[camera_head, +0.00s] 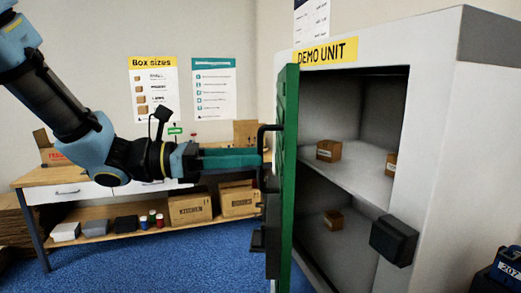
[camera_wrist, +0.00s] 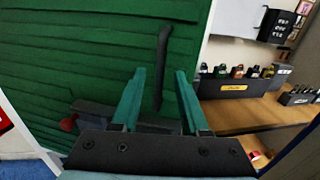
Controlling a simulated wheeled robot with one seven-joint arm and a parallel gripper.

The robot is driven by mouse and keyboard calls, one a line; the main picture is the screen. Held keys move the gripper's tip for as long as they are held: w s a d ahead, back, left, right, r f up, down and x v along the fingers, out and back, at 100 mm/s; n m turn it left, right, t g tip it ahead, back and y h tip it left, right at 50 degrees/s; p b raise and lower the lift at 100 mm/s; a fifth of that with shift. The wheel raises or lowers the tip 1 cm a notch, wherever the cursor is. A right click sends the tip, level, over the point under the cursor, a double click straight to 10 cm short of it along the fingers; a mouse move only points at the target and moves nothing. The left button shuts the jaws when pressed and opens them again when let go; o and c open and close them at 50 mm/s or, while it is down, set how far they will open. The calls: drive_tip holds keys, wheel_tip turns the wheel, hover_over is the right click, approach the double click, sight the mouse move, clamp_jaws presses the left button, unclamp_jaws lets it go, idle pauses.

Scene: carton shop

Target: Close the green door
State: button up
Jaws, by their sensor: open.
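The green door (camera_head: 288,172) stands wide open on the left side of a grey cabinet (camera_head: 478,150), seen nearly edge-on in the head view. In the wrist view its green slatted face (camera_wrist: 80,60) fills the left and middle. A black bar handle (camera_wrist: 162,65) is on that face; it also shows in the head view (camera_head: 262,150). My gripper (camera_head: 258,158) is beside the handle at the door's outer face. In the wrist view its two teal fingers (camera_wrist: 160,90) are apart, with the handle beyond and between their tips. Whether they touch it I cannot tell.
Small cartons (camera_head: 328,151) sit on the cabinet shelves. A black latch block (camera_head: 393,241) is on the cabinet's right front edge. A workbench (camera_head: 100,182) with cartons below stands behind my arm. Blue carpet (camera_head: 190,255) in front is clear.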

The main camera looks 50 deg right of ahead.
drive_tip(key=shift+x, duration=1.55)
clamp_jaws()
